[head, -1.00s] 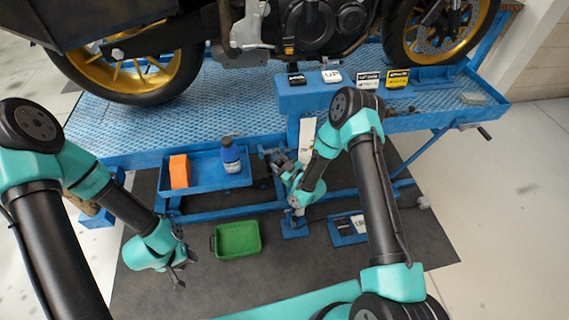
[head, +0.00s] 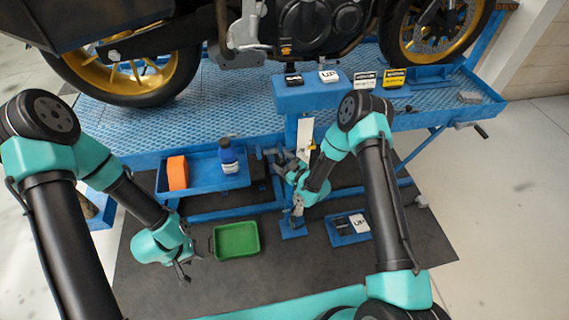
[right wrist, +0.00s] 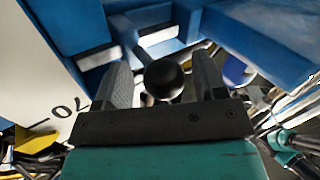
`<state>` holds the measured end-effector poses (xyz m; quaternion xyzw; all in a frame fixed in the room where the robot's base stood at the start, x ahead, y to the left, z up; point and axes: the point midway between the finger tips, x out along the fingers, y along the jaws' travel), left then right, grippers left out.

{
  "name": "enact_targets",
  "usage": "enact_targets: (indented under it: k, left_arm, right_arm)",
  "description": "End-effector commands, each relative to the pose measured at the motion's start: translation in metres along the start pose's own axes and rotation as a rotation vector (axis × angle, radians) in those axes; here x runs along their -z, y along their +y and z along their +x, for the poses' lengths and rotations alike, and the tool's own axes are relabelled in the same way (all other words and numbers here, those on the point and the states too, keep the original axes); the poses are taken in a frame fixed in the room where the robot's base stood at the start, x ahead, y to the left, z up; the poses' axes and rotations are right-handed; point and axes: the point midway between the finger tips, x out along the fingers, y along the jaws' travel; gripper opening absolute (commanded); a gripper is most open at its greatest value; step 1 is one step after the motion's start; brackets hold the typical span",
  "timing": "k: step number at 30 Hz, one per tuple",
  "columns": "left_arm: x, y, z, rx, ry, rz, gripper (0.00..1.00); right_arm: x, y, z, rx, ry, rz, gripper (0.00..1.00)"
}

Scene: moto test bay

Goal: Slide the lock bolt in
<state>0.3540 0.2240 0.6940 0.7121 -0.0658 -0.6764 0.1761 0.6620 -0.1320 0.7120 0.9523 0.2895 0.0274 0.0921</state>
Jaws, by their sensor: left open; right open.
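A round black knob (right wrist: 164,79) sits between the two fingers of my right gripper (right wrist: 164,88) in the right wrist view. My right gripper is open around the knob, with a gap on each side. In the head view my right gripper (head: 281,157) is at the blue lift frame beside the white placard (head: 305,138), and the knob cannot be made out there. My left gripper (head: 184,268) is open and empty above the dark mat, left of the green tray.
The green tray (head: 236,241) lies on the mat (head: 270,285). A pedal unit marked UP (head: 357,222) is on the floor at right. The motorcycle lift (head: 150,125) fills the back.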

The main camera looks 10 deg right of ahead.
Motion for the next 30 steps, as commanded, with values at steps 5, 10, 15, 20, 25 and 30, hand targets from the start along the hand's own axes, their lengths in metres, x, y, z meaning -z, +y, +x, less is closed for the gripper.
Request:
enact_targets:
  k: [5,10,15,20,25,30]
  left_arm:
    - [0.0,0.0,0.0,0.0,0.0,0.0,0.43]
    - [0.0,0.0,0.0,0.0,0.0,0.0,0.43]
    - [0.0,0.0,0.0,0.0,0.0,0.0,0.43]
    - [0.0,0.0,0.0,0.0,0.0,0.0,0.43]
    - [0.0,0.0,0.0,0.0,0.0,0.0,0.43]
    - [0.0,0.0,0.0,0.0,0.0,0.0,0.43]
  right_arm:
    - [0.0,0.0,-0.005,0.0,0.0,0.001,0.64]
    - [0.0,0.001,-0.025,-0.002,-0.002,0.001,0.64]
    - [0.0,0.001,-0.056,-0.002,-0.002,0.002,0.64]
    - [0.0,0.001,-0.087,-0.004,-0.003,0.003,0.64]
    - [-0.001,0.001,-0.12,-0.003,-0.003,0.003,0.64]
    - [0.0,0.001,-0.15,-0.004,-0.002,0.003,0.64]
